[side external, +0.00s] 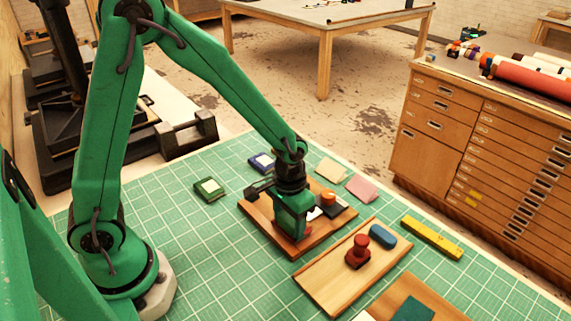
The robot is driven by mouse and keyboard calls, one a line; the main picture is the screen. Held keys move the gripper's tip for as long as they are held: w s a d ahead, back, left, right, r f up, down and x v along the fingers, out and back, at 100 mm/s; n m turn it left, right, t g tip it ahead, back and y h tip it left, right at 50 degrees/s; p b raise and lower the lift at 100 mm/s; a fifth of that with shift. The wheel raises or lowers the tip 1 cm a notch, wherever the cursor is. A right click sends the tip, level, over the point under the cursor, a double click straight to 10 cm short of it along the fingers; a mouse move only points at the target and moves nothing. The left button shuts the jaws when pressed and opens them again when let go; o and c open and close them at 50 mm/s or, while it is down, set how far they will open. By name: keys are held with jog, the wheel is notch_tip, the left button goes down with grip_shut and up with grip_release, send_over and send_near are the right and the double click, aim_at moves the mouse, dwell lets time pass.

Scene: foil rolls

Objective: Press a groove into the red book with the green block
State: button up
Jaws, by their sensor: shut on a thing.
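My gripper (292,219) is low over the wooden board (262,221), pointing down and shut. Green on green and seen from behind, the held piece is hard to separate from the jaws; it appears to be the green block, as no other loose green block shows. A small red patch (306,231), probably part of the red book, shows at the fingertips; most of it is hidden. I cannot tell whether the block touches it.
A black book (338,207) and an orange round thing (328,198) are just right of my gripper. A tray (322,284) in front holds a red knobbed tool (358,252) and a blue block (383,236). Green (209,189) and blue (261,162) books lie behind.

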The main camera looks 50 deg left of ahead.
jog(key=shift+w+d+f, duration=0.1)
jog(key=shift+d, duration=0.5)
dwell(0.6)
jog(key=shift+a, duration=0.45)
dwell(0.5)
jog(key=shift+a, duration=1.2)
dwell(1.2)
jog(key=shift+s+d, duration=0.2)
jog(key=shift+d, duration=0.2)
jog(key=shift+w+d, duration=0.15)
jog(key=shift+d, duration=0.35)
dwell(1.0)
jog(key=shift+d, duration=0.75)
dwell(0.8)
